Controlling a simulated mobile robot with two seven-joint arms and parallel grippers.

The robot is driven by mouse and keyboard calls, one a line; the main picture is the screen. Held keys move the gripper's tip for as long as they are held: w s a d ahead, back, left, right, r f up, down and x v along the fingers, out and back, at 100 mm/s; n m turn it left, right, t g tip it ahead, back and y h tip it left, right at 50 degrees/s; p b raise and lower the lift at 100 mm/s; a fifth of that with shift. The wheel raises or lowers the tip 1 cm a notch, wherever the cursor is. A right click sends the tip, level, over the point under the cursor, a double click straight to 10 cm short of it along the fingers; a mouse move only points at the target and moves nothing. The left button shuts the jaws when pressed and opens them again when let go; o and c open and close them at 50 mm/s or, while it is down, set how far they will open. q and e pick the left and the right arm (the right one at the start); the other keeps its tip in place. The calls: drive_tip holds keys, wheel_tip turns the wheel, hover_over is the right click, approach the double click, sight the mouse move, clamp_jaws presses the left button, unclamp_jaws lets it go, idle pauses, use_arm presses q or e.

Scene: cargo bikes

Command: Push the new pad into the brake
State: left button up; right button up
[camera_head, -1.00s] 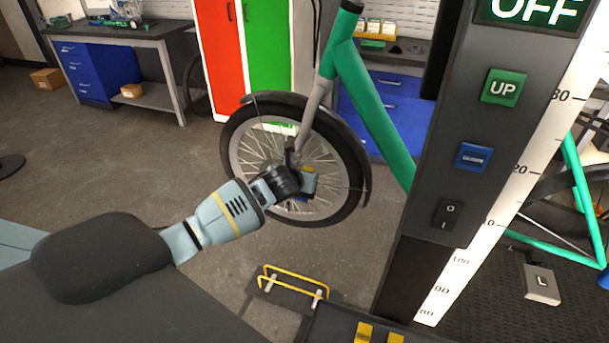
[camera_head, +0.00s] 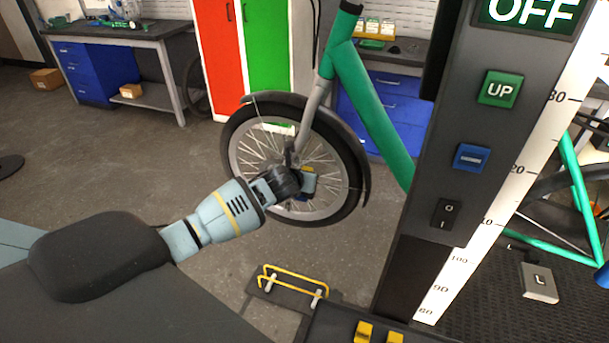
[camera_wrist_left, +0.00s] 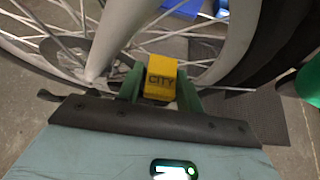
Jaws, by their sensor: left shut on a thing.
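My left gripper (camera_wrist_left: 160,88) is at the hub area of the bicycle front wheel (camera_head: 350,165), beside the fork leg (camera_head: 312,110). In the left wrist view its green fingers are shut on a yellow block marked CITY (camera_wrist_left: 161,76). The block is close to the fork leg (camera_wrist_left: 110,40) and the spokes. The brake itself is not clear in either view, and I cannot tell whether the block touches it. My right gripper is not in view.
A dark control column (camera_head: 440,190) with UP and blue buttons stands at right. A yellow-railed stand (camera_head: 293,280) is on the floor below the wheel. A workbench (camera_head: 120,40) stands at back left. The floor left of the wheel is clear.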

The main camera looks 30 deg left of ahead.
use_arm(q)
drive_tip(key=shift+f, duration=0.45)
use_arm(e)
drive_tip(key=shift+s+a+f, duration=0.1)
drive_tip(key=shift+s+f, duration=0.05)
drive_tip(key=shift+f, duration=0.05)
use_arm(q)
drive_tip(key=shift+f+b, duration=0.45)
drive_tip(key=shift+f, duration=0.45)
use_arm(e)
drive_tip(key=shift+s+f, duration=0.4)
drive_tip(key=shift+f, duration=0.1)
